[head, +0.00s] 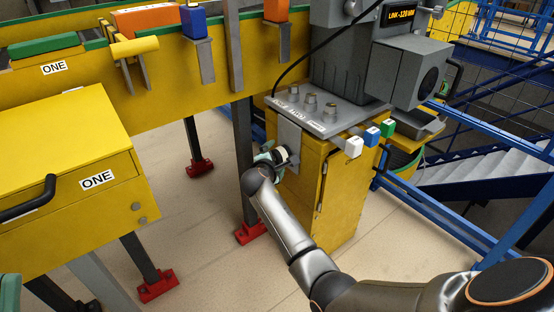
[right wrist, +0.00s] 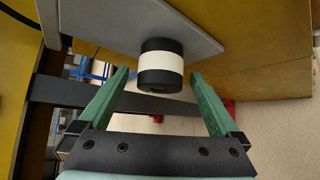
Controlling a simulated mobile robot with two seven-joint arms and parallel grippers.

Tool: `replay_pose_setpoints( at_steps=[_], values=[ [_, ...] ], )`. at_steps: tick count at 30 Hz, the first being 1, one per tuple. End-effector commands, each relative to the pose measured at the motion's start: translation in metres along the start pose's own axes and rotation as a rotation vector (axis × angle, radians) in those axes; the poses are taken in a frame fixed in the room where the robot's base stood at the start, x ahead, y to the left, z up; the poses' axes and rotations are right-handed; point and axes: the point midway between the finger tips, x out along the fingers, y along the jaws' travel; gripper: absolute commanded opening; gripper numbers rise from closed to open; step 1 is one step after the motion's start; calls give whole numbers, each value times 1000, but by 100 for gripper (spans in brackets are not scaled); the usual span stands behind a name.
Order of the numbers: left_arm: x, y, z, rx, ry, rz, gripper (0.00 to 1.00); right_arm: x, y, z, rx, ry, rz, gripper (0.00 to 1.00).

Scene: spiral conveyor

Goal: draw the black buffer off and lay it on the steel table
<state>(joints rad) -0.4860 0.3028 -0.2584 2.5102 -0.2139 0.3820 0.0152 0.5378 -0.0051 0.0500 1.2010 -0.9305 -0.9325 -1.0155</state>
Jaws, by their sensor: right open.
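The black buffer (right wrist: 160,80) is a short black cylinder with a white band. It juts from a grey plate (right wrist: 120,20) on the yellow cabinet's side and also shows in the head view (head: 281,155). My right gripper (right wrist: 160,92) is open, its green fingers on either side of the buffer's outer end with gaps showing. In the head view my right gripper (head: 268,158) is partly hidden by its own wrist. A teal piece at the lower left edge of the head view may be my left gripper; its jaws do not show. I cannot pick out the steel table for sure.
The yellow cabinet (head: 340,200) carries a grey top (head: 325,122) with several knobs, and white, blue and green-ended levers at its right. A dark conveyor leg (head: 243,150) with a red foot stands just left of my right gripper. Blue rails (head: 440,225) run at right.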

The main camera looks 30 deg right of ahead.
Motion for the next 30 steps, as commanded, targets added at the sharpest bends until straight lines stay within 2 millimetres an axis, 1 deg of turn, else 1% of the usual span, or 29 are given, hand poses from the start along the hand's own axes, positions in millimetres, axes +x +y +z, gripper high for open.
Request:
replay_pose_setpoints(
  at_steps=[10,30],
  values=[
    [0,0,1,-1,-1,-1,0,0,0,-1,0,0,0,99],
    [-2,2,1,2,0,10,0,0,0,0,0,0,0,23]
  ],
)
